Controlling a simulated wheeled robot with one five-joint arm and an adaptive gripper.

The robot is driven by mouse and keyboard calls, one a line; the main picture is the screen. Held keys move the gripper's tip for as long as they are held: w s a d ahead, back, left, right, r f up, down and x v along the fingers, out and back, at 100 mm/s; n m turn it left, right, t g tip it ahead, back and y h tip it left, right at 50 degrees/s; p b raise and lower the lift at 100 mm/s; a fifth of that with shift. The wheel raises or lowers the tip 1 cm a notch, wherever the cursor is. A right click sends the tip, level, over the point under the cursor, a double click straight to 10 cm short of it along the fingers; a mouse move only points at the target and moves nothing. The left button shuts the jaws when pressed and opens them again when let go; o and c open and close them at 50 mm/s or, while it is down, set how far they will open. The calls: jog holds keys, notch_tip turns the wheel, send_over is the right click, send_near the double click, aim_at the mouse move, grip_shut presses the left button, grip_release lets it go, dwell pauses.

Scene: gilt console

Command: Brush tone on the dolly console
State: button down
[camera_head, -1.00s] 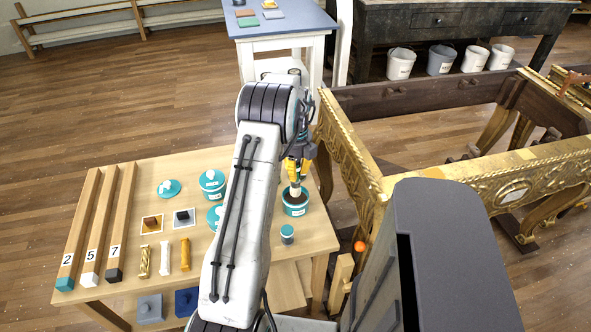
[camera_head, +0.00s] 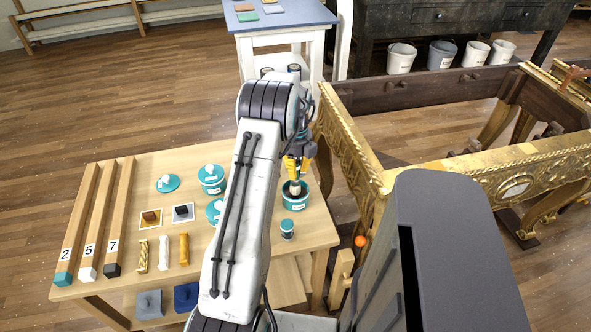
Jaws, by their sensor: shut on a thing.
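My gripper (camera_head: 294,172) is shut on a brush (camera_head: 295,187) with a pale lower end, held pointing down over the right side of the wooden table. The brush's lower end is at the mouth of a teal tub (camera_head: 295,204) with dark brown contents. I cannot tell how deep it reaches. The gilt console (camera_head: 445,172) stands to the right, with carved gold rails, a dark inner frame and a white oval label on its front. My arm hides part of the table.
The wooden table (camera_head: 145,190) also bears teal tubs (camera_head: 211,178), numbered bars (camera_head: 92,225), short sample pieces (camera_head: 164,252) and a small jar (camera_head: 287,229). An orange ball (camera_head: 360,241) is near the console's left leg. Open floor lies at left.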

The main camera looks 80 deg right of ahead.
jog(key=shift+f+b, duration=0.4)
jog(key=shift+f, duration=0.15)
dwell(1.5)
jog(key=shift+r+p, duration=2.4)
jog(key=shift+r, duration=1.15)
jog(key=shift+w, duration=0.15)
